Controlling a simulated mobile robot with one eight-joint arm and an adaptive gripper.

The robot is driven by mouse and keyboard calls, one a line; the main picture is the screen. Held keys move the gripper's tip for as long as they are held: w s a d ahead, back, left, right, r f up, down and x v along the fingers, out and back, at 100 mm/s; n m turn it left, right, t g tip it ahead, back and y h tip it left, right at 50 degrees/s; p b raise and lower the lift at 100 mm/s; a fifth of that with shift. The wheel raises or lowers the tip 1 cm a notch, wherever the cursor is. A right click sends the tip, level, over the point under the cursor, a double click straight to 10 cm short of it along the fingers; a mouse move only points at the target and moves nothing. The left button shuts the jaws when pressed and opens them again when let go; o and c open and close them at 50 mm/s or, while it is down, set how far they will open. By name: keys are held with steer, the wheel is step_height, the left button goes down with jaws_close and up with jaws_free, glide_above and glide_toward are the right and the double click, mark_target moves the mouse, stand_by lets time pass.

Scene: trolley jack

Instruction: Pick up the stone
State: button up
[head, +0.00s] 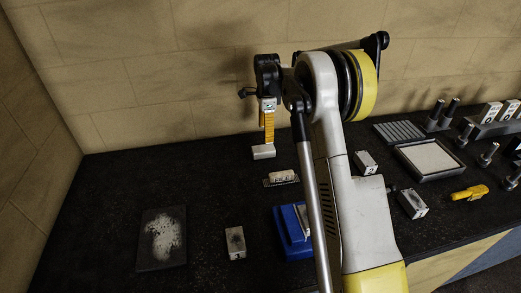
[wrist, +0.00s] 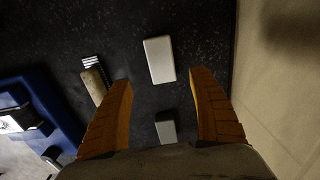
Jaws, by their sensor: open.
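A plain pale rectangular block (head: 264,152), which looks like the stone, lies flat on the black bench top near the back wall. In the wrist view the pale block (wrist: 159,59) lies beyond my fingertips, roughly in line with the gap. My gripper (head: 268,141) points down just above the block in the head view. In the wrist view its orange fingers (wrist: 160,82) are spread wide with nothing held between them.
A tan piece on a dark ribbed base (head: 283,177) lies close by, toward the front. A blue holder (head: 290,232) stands nearer me. A grey block (head: 366,162) lies to the right. A dark plate (head: 162,240) lies front left. The bench left of the pale block is clear.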

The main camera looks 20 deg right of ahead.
mark_target(264, 148)
step_height(264, 148, down, 3)
steer(key=shift+f, duration=0.1)
steer(key=f, duration=0.2)
steer(key=f+b, duration=0.2)
steer(key=f, duration=0.1)
steer(key=shift+w+a+f, duration=0.25)
steer(key=shift+a+f, duration=0.1)
steer(key=c, duration=1.4)
